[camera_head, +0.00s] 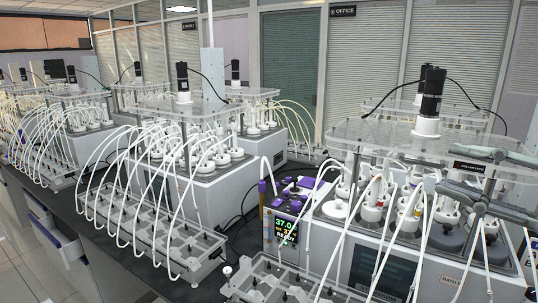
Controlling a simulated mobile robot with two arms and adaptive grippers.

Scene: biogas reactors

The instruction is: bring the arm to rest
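My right gripper (448,169) comes in from the right edge, in front of the clear top plate (385,138) of the nearest reactor unit. Its two grey-green fingers point left and stand apart, one above the other. I see nothing held between them. White-capped reactor bottles (338,208) stand under that plate, partly behind the lower finger and white tubes. A black stirrer motor (432,92) rises from the plate to the left of and above the gripper. My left gripper is not in view.
A purple-topped unit with a lit display reading 37.0 (286,227) stands left of the near reactor. A grey tray rack (150,232) with looping white tubes lies on the dark bench. More reactor units (205,165) line the bench leftward. Open floor (22,262) shows at lower left.

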